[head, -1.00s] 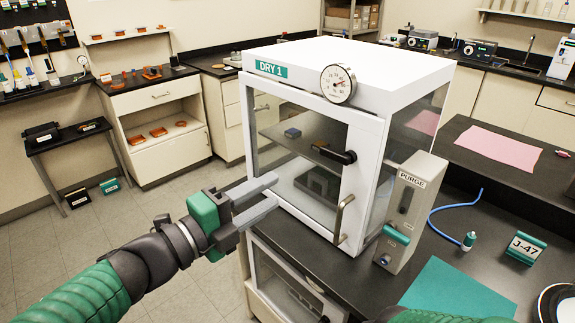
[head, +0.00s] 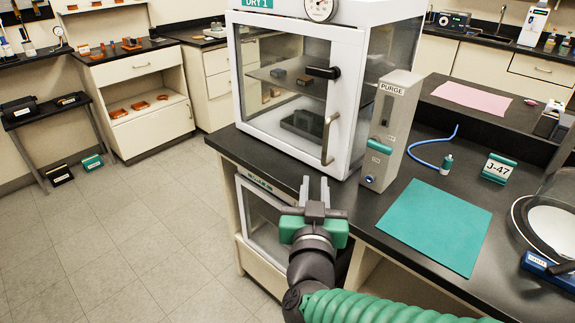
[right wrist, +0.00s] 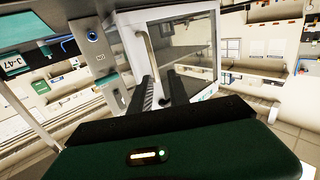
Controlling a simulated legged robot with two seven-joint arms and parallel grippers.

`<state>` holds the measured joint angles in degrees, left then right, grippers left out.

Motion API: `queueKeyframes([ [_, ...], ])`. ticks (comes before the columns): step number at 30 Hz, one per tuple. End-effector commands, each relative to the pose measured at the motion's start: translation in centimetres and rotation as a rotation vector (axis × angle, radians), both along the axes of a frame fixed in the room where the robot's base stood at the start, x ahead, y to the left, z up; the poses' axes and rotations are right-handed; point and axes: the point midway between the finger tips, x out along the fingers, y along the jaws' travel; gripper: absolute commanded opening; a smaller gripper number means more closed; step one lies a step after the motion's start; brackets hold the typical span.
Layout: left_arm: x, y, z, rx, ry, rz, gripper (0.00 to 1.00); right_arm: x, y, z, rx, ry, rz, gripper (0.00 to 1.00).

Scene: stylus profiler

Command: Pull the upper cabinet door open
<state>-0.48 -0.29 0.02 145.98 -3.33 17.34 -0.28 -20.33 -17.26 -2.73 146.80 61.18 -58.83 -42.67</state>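The upper cabinet (head: 346,62), a white box marked DRY 1, stands on the black bench in the head view. Its glass front door (head: 285,110) looks shut. My right gripper (head: 315,183) is open and empty, below and apart from the handle, in front of the bench edge. Its two fingers (right wrist: 162,90) point toward the cabinet in the right wrist view. My left gripper is out of view.
A grey PURGE box (head: 390,130) stands right of the cabinet. A teal mat (head: 435,225) and a J-47 sign (head: 497,168) lie beyond it. A lower glass-doored cabinet (head: 262,225) sits under the bench behind my right gripper.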

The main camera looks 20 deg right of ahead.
Motion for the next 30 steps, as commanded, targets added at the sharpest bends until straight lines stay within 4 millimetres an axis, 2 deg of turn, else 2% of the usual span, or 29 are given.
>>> queueKeyframes([
  [1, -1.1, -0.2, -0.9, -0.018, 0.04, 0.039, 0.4, -0.6, -0.6, 0.0, -0.004, -0.012, -0.032, 0.22],
  [3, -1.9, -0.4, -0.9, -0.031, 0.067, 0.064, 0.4, -0.8, -1.2, 0.5, -0.012, -0.018, -0.056, 0.22],
  [8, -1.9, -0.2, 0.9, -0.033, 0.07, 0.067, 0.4, 0.9, -2.4, 1.1, -0.015, -0.014, -0.062, 0.22],
  [12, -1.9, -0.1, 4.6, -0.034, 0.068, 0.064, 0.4, 2.6, -3.2, 1.8, -0.02, -0.009, -0.06, 0.22],
  [22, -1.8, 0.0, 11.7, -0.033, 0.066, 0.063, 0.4, 6.0, -5.6, 1.6, -0.015, -0.01, -0.054, 0.22],
  [24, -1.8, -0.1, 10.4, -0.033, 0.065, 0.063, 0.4, 7.6, -6.7, 0.5, -0.013, -0.02, -0.055, 0.22],
  [30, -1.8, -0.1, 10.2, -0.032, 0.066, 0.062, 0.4, 11.3, -9.1, 0.6, -0.013, -0.019, -0.053, 0.22],
])
